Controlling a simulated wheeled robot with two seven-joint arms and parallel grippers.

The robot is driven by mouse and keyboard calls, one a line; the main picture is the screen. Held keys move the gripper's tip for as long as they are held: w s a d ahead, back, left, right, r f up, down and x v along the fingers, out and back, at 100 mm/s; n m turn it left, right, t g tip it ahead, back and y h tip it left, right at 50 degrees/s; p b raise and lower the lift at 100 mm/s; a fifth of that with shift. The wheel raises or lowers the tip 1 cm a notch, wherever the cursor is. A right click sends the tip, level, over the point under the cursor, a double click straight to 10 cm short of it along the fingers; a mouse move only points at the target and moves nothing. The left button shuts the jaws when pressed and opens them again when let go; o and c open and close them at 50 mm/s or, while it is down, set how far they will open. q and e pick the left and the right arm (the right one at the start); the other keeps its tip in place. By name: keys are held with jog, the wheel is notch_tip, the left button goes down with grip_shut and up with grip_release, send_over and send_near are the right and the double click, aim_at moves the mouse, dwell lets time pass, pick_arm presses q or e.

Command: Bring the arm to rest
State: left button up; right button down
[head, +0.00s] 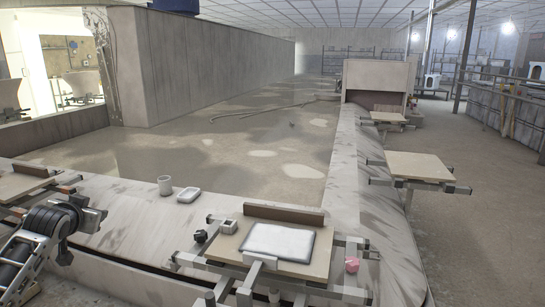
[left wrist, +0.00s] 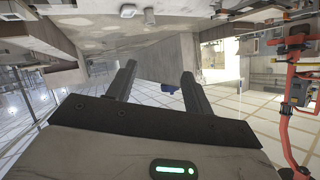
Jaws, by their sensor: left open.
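My left arm comes in at the lower left of the head view, over the near edge of the grey conveyor bed (head: 130,235). In the left wrist view my left gripper (left wrist: 157,70) has its two dark fingers apart, with nothing between them. My right gripper is in neither view.
A cup (head: 165,185) and a white dish (head: 188,195) stand behind. Another board (head: 418,166) is farther right.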

pick_arm(q)
jog(key=s+d+f+m+h, duration=0.25)
jog(key=s+d+f, duration=0.35)
jog(key=d+f, duration=0.45)
jog(key=s+d+f+m+h, duration=0.25)
jog(key=s+d+f, duration=0.35)
jog(key=d, duration=0.7)
jog(key=s+d+f+n+g+h, duration=0.1)
jog(key=s+d+f+h, duration=0.25)
jog(key=s+d, duration=0.55)
jog(key=s+d+n+t+h+b, duration=0.1)
jog(key=s+d+h+b, duration=0.2)
jog(key=s+d+b, duration=0.65)
jog(key=s+a+r+g+y+p, duration=0.1)
jog(key=a+r+p, duration=0.1)
jog(key=r+p, duration=0.4)
jog(key=a+r+n+y+p, duration=0.1)
jog(key=r+p, duration=0.5)
jog(key=p, duration=1.1)
jog(key=shift+s+a+r+g+y+p, duration=0.35)
jog(key=shift+a+y, duration=0.3)
jog(key=shift+a, duration=0.35)
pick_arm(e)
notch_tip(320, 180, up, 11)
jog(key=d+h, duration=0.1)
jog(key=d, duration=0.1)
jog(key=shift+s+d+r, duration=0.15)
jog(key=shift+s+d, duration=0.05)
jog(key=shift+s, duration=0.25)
